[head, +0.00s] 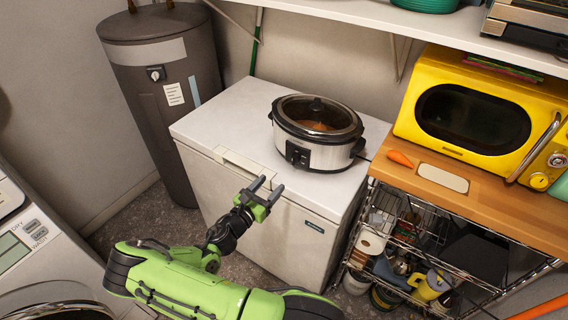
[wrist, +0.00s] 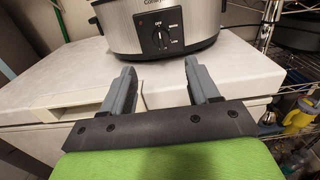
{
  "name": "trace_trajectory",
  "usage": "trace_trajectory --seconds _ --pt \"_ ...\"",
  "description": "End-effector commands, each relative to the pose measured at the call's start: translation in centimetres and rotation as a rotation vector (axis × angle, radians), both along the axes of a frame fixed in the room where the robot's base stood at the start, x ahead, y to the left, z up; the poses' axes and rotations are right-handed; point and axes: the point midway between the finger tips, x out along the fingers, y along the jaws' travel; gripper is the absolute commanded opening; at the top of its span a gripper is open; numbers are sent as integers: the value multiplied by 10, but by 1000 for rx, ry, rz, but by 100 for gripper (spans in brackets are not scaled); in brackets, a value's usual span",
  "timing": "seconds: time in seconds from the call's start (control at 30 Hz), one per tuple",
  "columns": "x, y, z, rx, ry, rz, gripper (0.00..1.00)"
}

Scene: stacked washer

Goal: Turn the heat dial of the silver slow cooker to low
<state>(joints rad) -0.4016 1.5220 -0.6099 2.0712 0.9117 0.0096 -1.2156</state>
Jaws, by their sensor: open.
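The silver slow cooker (head: 316,132) stands upright on the white chest freezer (head: 225,110), under a dark-rimmed glass lid. Its heat dial (head: 297,155) is on a black panel at the front. In the wrist view the dial (wrist: 160,38) shows as a dark knob with a light pointer mark, with OFF above, WARM to the upper right and LOW to the lower right. Exactly where the pointer aims is too small to tell. My gripper (head: 263,189) is open and empty in front of the freezer's front edge, apart from the cooker. In the wrist view its two fingers (wrist: 158,85) point toward the cooker's base.
A yellow microwave (head: 425,115) sits on a wood-topped wire rack to the right, by an orange carrot-like item (head: 400,159). A grey water heater (head: 165,110) stands left. A white shelf (head: 380,20) hangs above. The freezer top beside the cooker is clear.

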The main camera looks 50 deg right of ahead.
Motion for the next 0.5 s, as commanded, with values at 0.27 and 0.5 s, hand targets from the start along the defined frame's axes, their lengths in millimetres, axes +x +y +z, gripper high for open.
trace_trajectory --seconds 0.27,0.5 --pt "5 -72 0 0 -3 -5 60" --pt "10 -116 0 0 -4 -2 60"
